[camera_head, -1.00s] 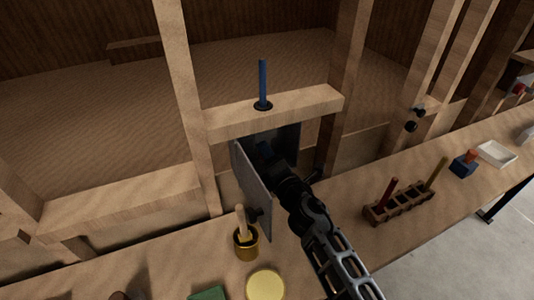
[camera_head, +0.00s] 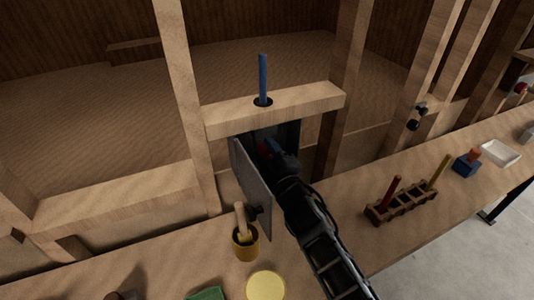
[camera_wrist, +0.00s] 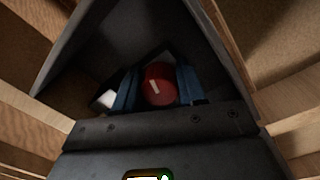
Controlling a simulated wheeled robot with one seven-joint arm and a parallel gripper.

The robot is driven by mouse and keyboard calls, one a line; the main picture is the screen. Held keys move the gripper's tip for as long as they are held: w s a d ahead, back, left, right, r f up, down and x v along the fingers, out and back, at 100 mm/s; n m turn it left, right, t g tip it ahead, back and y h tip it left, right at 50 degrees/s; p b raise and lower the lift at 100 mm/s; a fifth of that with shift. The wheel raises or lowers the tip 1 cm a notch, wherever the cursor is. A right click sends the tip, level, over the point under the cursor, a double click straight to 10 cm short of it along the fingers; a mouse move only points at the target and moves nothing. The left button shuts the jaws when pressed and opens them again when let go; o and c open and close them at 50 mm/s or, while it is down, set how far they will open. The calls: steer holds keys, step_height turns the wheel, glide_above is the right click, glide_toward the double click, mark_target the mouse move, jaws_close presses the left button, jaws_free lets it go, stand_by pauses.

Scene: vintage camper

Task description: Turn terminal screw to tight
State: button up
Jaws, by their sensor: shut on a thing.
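The terminal screw shows in the wrist view as a round red knob (camera_wrist: 158,86) with a pale mark on its face. My gripper's blue fingers (camera_wrist: 157,88) are on either side of the knob and shut on it. In the head view my gripper (camera_head: 268,150) reaches into a grey box (camera_head: 290,136) under a wooden crosspiece, its door (camera_head: 252,186) swung open to the left.
A blue rod (camera_head: 263,78) stands through the crosspiece (camera_head: 222,119) above the box. On the bench are a brass cup (camera_head: 246,246) with a wooden handle in it, a yellow disc (camera_head: 266,286), a wooden rack (camera_head: 408,205), a blue block (camera_head: 466,165) and a white tray (camera_head: 499,153).

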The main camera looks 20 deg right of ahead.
mark_target(269, 157)
steer(key=shift+f+m+b, duration=0.1)
steer(key=shift+m+b, duration=0.25)
steer(key=shift+m, duration=0.75)
steer(key=o, duration=1)
steer(key=shift+o, duration=0.2)
steer(key=shift+s, duration=0.1)
steer(key=s, duration=0.3)
steer(key=s+b, duration=0.1)
steer(key=s, duration=0.2)
steer(key=shift+s+a+f, duration=0.1)
steer(key=shift+s+f, duration=0.1)
steer(key=shift+s, duration=0.05)
steer(key=shift+s+r+b, duration=0.1)
steer(key=shift+s+b, duration=0.2)
steer(key=shift+s, duration=0.25)
